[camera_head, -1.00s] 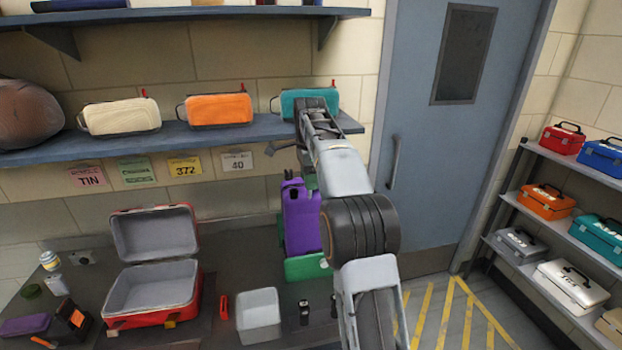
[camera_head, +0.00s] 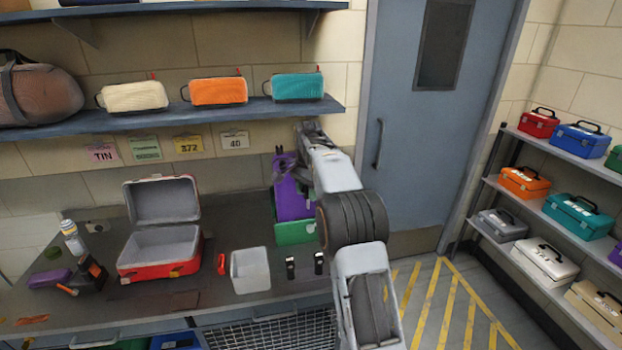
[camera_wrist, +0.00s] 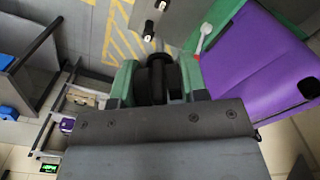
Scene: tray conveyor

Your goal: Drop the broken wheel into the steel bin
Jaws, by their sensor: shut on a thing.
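My gripper (camera_wrist: 158,72) is shut on a dark round thing, which I take to be the broken wheel (camera_wrist: 157,85), between two green fingers in the wrist view. The wheel is partly hidden by the fingers and wrist housing. In the head view my gripper's end is small and dark, in front of the top of a purple upright case, and the wheel cannot be made out. A pale grey open bin (camera_head: 250,270) stands on the bench, apart from my gripper and lower left of it. I cannot tell whether it is steel.
The purple case (camera_head: 293,195) with green parts stands at the bench's right; it also shows in the wrist view (camera_wrist: 262,62). An open red toolbox (camera_head: 160,262) is left of the bin. Two small black items (camera_head: 290,267) lie right of it. A shelf (camera_head: 200,118) runs above.

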